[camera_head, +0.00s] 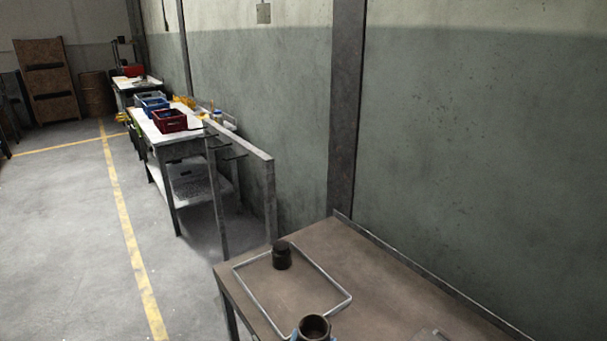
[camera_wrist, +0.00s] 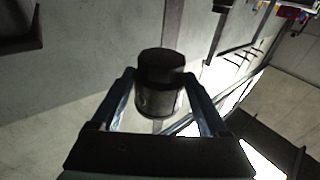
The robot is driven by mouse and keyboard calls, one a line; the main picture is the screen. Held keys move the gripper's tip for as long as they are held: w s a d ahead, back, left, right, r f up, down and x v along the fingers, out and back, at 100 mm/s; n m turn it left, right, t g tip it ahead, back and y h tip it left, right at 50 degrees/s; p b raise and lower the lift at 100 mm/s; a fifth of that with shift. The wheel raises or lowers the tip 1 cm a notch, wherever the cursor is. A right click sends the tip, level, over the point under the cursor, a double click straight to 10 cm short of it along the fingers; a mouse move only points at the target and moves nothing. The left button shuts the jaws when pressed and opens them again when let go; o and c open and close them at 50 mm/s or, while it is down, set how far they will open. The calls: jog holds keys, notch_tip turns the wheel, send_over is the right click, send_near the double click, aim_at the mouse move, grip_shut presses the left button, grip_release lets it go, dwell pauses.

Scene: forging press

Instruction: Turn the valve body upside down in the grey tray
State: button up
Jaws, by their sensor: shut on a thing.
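The grey tray (camera_head: 248,300) shows as a thin pale rim on the brown table in the head view. A dark round part with a narrower top (camera_head: 282,258) stands upright near its far side. My gripper (camera_head: 314,336) is at the bottom edge of the head view, by the tray's near corner. In the wrist view the valve body (camera_wrist: 160,85) sits between both fingers of my gripper (camera_wrist: 158,100). Its lower end and its height over the tray cannot be told.
The table (camera_head: 375,275) has clear room right of the tray. A small grey item (camera_head: 432,334) lies at its near edge. A raised lip (camera_head: 430,282) and the wall (camera_head: 480,170) bound its far side. A metal rail frame (camera_head: 268,200) stands beyond its left end.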

aim_at(312, 328)
notch_tip(312, 328, up, 6)
jog(key=p, duration=0.6)
jog(key=shift+r, duration=0.25)
jog(key=shift+f, duration=0.1)
jog(key=m, duration=0.3)
jog(key=shift+m+h+b, duration=0.3)
jog(key=shift+b, duration=0.1)
jog(key=m+g, duration=0.1)
jog(key=m, duration=0.5)
jog(key=shift+m+h, duration=0.3)
jog(key=shift+h, duration=0.1)
jog(key=shift+f+m+b, duration=0.1)
jog(key=shift+m+b, duration=0.35)
jog(key=shift+m, duration=0.25)
jog(key=m+b, duration=0.1)
jog(key=m, duration=0.3)
jog(key=shift+h, duration=0.4)
jog(key=m+b, duration=0.1)
jog(key=m, duration=0.3)
jog(key=shift+g, duration=0.3)
